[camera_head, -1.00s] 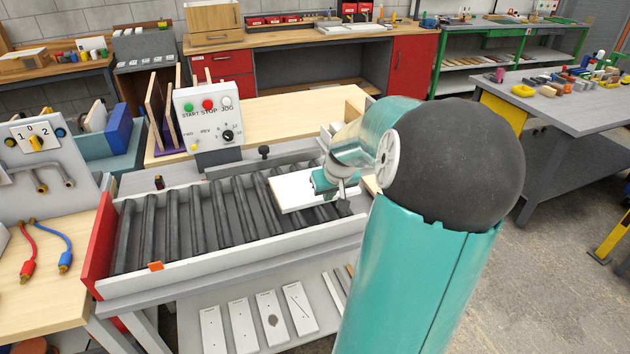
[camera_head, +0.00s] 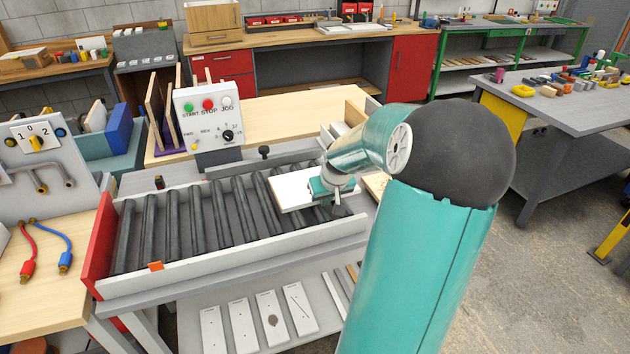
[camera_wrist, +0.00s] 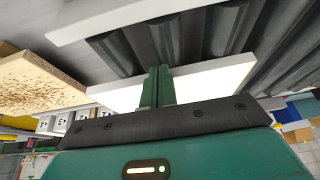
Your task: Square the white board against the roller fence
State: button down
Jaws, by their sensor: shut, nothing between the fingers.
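The white board (camera_head: 291,190) lies on the dark rollers near the right end of the roller bed, slightly skewed to them. In the wrist view the white board (camera_wrist: 205,84) lies just beyond my fingers. My gripper (camera_head: 335,203) is at the board's right end. Its green fingers (camera_wrist: 157,84) are shut together with nothing between them, at or very near the board's edge; contact cannot be told. The long pale rail at the front of the bed (camera_head: 240,256) stands clear of the board. Which rail is the fence cannot be told for sure. My arm hides part of the bed's right end.
A control box with coloured buttons (camera_head: 208,116) stands behind the bed. Several pale boards (camera_head: 272,318) lie on the shelf below. The rollers left of the board are clear.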

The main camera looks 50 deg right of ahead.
jog(key=shift+w+d, duration=0.55)
jog(key=shift+w, duration=0.4)
jog(key=shift+w+d, duration=0.55)
jog(key=shift+w, duration=0.4)
jog(key=shift+w+d, duration=0.55)
jog(key=shift+w, duration=0.4)
jog(key=shift+s, duration=0.15)
jog(key=shift+s+a, duration=0.6)
jog(key=shift+s, duration=0.35)
jog(key=shift+r, duration=3.55)
jog(key=shift+a, duration=0.1)
